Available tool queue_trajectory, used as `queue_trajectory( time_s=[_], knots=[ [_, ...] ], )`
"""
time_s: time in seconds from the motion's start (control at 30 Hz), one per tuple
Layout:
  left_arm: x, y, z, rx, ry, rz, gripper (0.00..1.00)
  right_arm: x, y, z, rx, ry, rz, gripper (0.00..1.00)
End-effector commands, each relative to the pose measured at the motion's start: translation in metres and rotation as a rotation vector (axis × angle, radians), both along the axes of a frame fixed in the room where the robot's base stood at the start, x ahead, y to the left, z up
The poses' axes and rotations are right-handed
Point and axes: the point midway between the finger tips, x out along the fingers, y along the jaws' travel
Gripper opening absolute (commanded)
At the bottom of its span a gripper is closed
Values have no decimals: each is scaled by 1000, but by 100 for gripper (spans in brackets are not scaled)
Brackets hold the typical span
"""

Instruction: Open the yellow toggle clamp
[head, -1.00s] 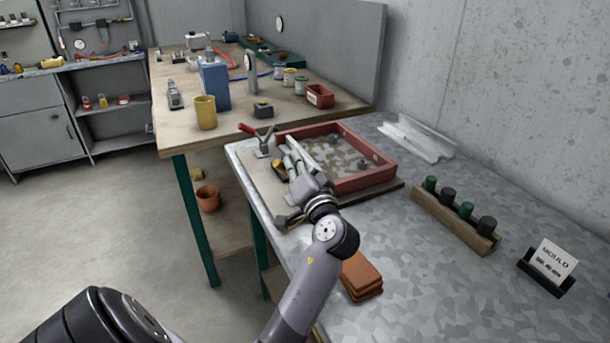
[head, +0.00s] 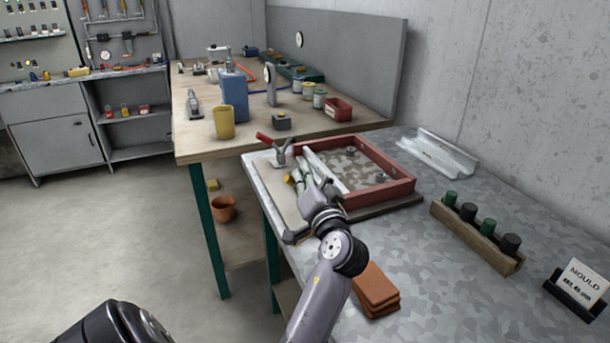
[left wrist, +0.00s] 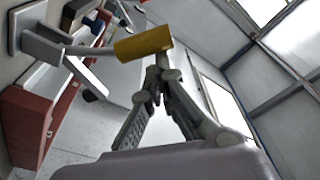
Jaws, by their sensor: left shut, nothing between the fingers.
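The yellow toggle clamp's yellow handle (left wrist: 143,43) lies across the upper middle of the left wrist view. Its grey metal body (left wrist: 48,42) is to the left, near the red mould frame (left wrist: 24,125). In the head view only a small bit of the yellow handle (head: 290,179) shows beside my left gripper (head: 306,178), which hides most of the clamp. In the left wrist view my left gripper (left wrist: 163,62) is shut and empty, its fingertips right by the handle's right end. I cannot tell whether they touch it. My right gripper is not in view.
A red-handled clamp (head: 280,150) stands at the frame's far left corner. Orange-brown slabs (head: 375,290), a wooden rack (head: 470,235) with dark-capped pieces and a MOULD sign (head: 580,284) stand on the grey table (head: 430,290). A wooden bench (head: 190,143) is behind.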

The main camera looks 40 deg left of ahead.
Motion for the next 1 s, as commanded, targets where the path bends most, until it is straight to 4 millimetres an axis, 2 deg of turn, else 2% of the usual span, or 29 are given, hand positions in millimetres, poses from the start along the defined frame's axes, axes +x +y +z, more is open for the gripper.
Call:
queue_trajectory(
  time_s=[0.17, 0.5, 0.67, 1.0],
  knots=[
    [-6, -13, -2, -2, 0, -2, 0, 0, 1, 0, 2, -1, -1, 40],
    [-30, -59, -8, -3, 1, -2, 0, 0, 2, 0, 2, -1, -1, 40],
    [-35, -66, -8, -1, 0, -1, 0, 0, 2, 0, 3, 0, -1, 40],
    [-35, -66, -8, 0, 0, 0, 0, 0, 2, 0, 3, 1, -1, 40]
  ],
)
